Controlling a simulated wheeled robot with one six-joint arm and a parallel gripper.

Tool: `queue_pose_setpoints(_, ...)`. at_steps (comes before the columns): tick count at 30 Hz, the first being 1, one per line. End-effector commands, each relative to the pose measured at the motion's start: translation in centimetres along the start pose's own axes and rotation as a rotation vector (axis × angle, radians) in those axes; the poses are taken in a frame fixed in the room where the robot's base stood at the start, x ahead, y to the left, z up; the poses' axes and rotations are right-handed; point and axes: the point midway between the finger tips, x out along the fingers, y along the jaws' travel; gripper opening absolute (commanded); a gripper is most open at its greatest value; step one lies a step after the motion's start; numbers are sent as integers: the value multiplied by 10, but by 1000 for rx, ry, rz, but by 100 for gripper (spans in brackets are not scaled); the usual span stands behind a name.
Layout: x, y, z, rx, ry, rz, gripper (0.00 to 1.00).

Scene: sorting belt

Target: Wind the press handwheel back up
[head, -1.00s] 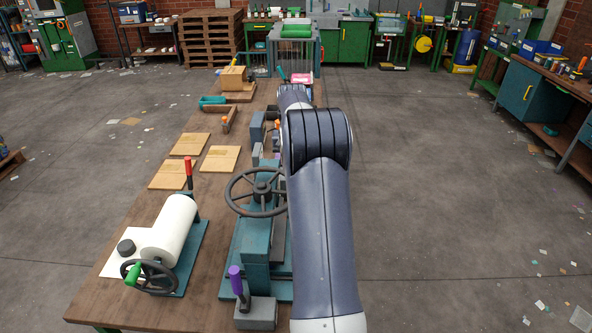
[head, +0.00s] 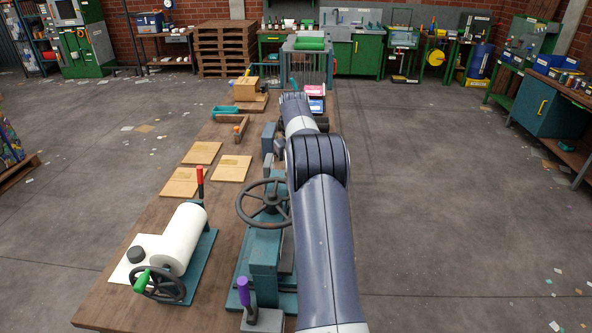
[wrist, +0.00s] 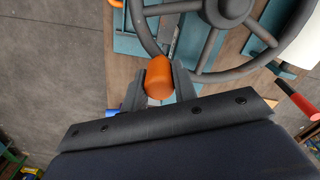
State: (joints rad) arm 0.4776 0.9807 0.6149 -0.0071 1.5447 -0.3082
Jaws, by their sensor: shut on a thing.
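The press (head: 264,260) is a teal machine on the bench. Its dark grey handwheel (head: 267,203) lies flat on top, its right edge partly behind my arm. The wrist view shows the handwheel (wrist: 203,73) close up, with its spokes and hub. An orange knob (wrist: 160,77) stands at the near side of the rim. My gripper (wrist: 159,80) is shut on this knob, with one finger on each side. In the head view my arm hides the gripper and the knob.
A roller machine with a white drum (head: 184,238), a green-handled wheel and a red lever (head: 200,182) stands left of the press. A purple-topped lever (head: 243,291) stands in front of it. Wooden plates (head: 202,153) lie farther back.

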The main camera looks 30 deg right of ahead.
Motion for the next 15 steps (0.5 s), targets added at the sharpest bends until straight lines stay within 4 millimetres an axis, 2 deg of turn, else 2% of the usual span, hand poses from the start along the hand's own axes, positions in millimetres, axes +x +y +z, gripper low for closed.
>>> queue_pose_setpoints(8,-2,0,-1,-1,7,2,0)
queue_pose_setpoints(9,-2,0,-2,-1,7,2,30)
queue_pose_setpoints(15,-1,0,-1,0,4,1,46)
